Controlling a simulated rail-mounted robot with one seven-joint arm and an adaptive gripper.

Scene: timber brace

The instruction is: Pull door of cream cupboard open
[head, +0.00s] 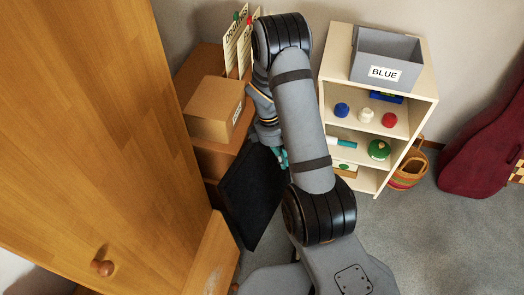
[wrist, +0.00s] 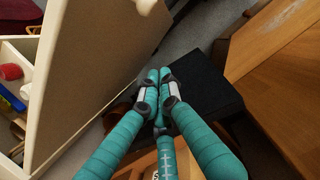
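The cream cupboard (head: 428,84) stands at the back, right of my arm in the head view, with its shelves in sight. In the wrist view its cream door (wrist: 95,65) stands swung out as a large slanted panel, with a small light knob (wrist: 147,6) near the top edge. My arm seems to hide the door in the head view. My gripper (wrist: 160,75) has teal fingers with their tips together and nothing visible between them. It is just right of the door panel; whether it touches is unclear. It shows partly in the head view (head: 281,158).
A black box-like object (head: 252,195) lies below my gripper. A wooden wardrobe (head: 100,130) fills the left. A cardboard box (head: 214,108) is behind. A grey bin (head: 386,58) labelled BLUE tops the cupboard. A basket (head: 408,170) and a red case (head: 484,150) stand right.

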